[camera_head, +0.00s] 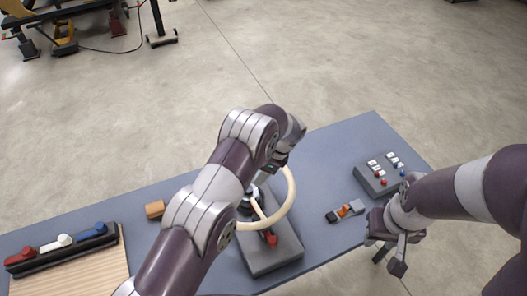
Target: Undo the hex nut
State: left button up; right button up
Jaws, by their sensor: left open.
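I cannot make out a hex nut for certain. My left arm covers the left part of the block. My right gripper (388,255) hangs by the table's front right edge, fingers apart and empty.
On the blue-grey table (330,155), a button box (372,183) stands at the right and a small grey and orange piece (345,210) lies near it. A tan block (154,209) and a rack with coloured handles (62,252) are at the left.

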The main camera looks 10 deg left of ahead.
notch_tip(320, 180, up, 2)
jog(key=shift+r+p, duration=0.2)
jog(key=shift+p, duration=0.35)
